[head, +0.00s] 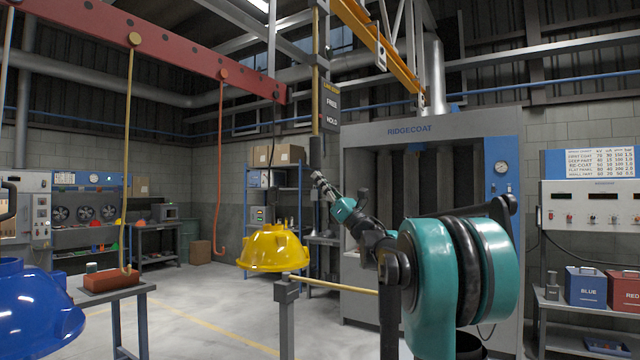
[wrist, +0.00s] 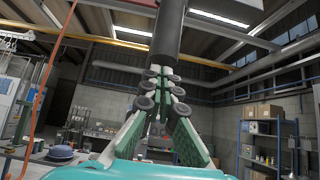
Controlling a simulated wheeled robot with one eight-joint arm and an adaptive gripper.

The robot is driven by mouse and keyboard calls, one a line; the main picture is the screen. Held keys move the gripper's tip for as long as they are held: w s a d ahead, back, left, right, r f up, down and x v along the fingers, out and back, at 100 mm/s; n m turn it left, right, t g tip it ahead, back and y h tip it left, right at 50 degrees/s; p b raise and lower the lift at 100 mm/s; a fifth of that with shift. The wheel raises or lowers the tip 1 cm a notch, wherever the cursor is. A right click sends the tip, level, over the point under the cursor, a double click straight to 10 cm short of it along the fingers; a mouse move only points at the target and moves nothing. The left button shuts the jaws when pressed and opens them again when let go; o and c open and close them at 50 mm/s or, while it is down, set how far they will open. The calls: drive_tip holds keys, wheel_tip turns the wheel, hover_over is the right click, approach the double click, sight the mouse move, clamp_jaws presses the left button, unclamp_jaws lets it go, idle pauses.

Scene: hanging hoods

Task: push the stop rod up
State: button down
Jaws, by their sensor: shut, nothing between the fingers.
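The stop rod hangs upright with a dark lower end (head: 316,153) and a yellow upper part. No object is between the fingers. I cannot tell whether the tips touch the rod.
A yellow hood (head: 272,249) hangs left of my arm, and a blue hood (head: 35,310) is at the lower left. A red beam (head: 160,48) with hanging hooks runs overhead. A wooden bar on a grey post (head: 287,310) is in front. The grey RIDGECOAT booth (head: 470,128) stands behind my arm.

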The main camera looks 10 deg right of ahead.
wheel_tip(320, 180, up, 7)
idle(0.4)
drive_tip(key=shift+d, duration=0.1)
drive_tip(key=shift+w+f, duration=0.1)
